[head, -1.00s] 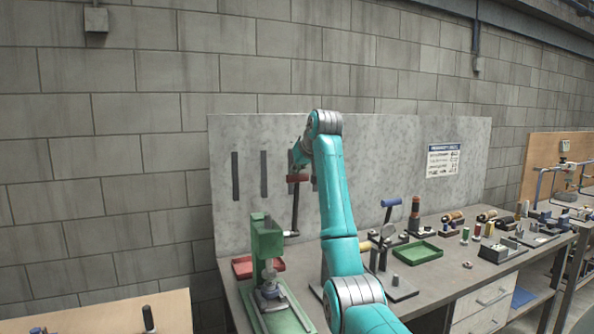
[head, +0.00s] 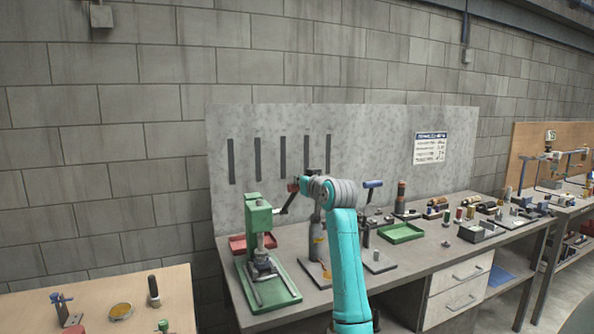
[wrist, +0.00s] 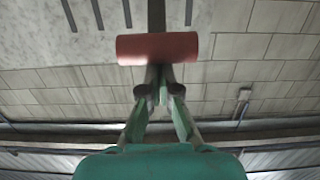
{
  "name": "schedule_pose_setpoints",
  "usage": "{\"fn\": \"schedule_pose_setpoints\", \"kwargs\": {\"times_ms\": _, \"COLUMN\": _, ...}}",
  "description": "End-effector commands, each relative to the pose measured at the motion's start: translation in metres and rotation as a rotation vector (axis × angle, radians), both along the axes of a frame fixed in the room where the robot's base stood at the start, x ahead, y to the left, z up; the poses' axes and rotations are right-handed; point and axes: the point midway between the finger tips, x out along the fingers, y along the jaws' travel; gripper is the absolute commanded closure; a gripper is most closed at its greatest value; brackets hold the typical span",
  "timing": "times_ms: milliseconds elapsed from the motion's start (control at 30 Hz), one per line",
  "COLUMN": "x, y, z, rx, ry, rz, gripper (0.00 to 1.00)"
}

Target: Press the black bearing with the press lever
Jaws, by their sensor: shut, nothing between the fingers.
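The green arbor press (head: 258,216) stands on a green base at the left end of the grey workbench. Its dark lever (head: 285,204) slants up to the right and ends in a red handle (head: 293,187). In the wrist view the red handle (wrist: 180,47) lies crosswise just beyond my fingertips. My gripper (wrist: 158,76) is shut and empty, its tips at the handle's edge and apparently touching it, not around it. In the head view my wrist mostly hides the gripper. The black bearing cannot be made out; the area under the ram (head: 262,265) is too small to tell.
A red tray (head: 238,244) sits behind the press. A grey bottle-like object (head: 318,242), a blue-handled lever tool (head: 372,186) and a green tray (head: 401,233) stand to the right. A slotted grey back panel (head: 380,150) rises behind. A wooden table (head: 105,290) is at lower left.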

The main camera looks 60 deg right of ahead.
Motion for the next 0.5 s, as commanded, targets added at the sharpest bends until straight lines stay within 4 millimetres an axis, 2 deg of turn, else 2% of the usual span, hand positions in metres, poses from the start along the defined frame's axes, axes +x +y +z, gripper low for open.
{"fn": "schedule_pose_setpoints", "kwargs": {"times_ms": 33, "x": -0.005, "y": 0.003, "z": -0.012, "rx": -0.013, "ry": -0.026, "rz": 0.0, "gripper": 1.0}}
{"fn": "schedule_pose_setpoints", "kwargs": {"times_ms": 500, "x": -0.041, "y": 0.025, "z": -0.074, "rx": -0.166, "ry": -0.274, "rz": 0.0, "gripper": 1.0}}
